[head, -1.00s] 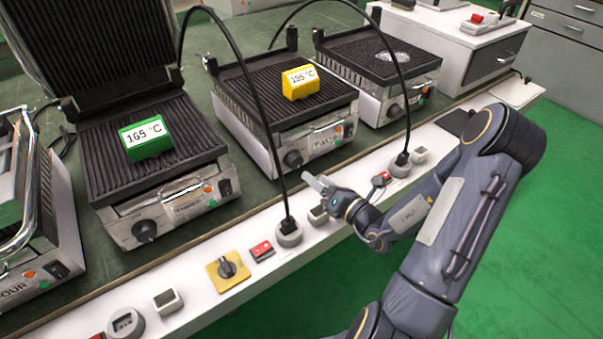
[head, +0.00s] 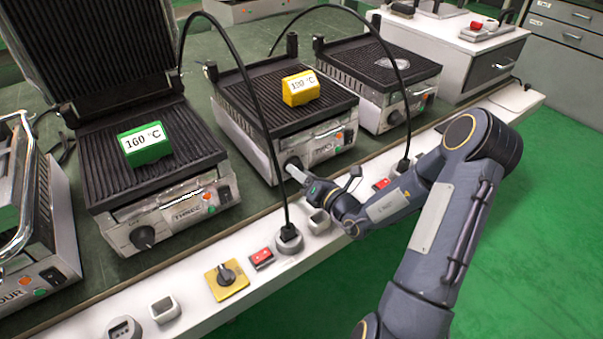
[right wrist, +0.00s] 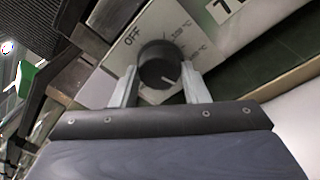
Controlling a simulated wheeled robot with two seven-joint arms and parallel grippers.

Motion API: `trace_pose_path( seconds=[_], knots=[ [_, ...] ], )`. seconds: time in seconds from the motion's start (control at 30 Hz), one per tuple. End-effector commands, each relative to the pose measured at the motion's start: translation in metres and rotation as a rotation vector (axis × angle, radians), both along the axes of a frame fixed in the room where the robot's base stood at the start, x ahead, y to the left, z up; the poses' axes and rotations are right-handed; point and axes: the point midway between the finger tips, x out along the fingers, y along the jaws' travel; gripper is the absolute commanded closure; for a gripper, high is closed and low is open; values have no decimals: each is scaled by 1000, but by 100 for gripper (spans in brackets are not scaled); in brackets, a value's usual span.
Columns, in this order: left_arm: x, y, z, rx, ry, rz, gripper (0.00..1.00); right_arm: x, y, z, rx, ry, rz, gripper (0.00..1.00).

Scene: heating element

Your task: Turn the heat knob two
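The heat knob two (head: 293,164) is the dark round knob on the front of the middle grill labelled two (head: 322,147). It also shows in the right wrist view (right wrist: 158,64), with a white pointer line and an OFF mark on the dial. My right gripper (head: 297,173) is at this knob. In the right wrist view its two fingers (right wrist: 159,72) are apart, one on each side of the knob, with slight gaps showing. A yellow block (head: 300,88) with a temperature reading sits on this grill. My left gripper is not in view.
Grill three (head: 160,190) stands left with a green block (head: 145,143) reading 160 °C. Another grill (head: 385,75) stands right. Black cables arch down to sockets on the white front ledge (head: 190,318). A yellow-plated switch (head: 227,276) is on the ledge.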

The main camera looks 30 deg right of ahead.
Motion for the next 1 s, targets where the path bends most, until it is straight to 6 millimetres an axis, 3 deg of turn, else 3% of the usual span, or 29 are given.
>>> trace_pose_path(
  seconds=[0.13, 0.27, 0.57, 0.87, 0.9, 1.0],
  knots=[
    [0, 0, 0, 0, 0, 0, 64, 0, 0, 0, 0, 0, 0, 82],
    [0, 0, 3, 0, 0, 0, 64, 0, 1, 2, -50, -4, 2, 82],
    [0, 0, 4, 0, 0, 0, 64, 0, 1, 1, -369, -28, 2, 82],
    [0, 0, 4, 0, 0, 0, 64, 0, 0, 1, -394, -31, 1, 82],
    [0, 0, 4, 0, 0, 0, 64, 0, 0, 1, -393, -31, 1, 58],
    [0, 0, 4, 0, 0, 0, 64, 0, 0, 1, -393, -31, 1, 45]
  ],
)
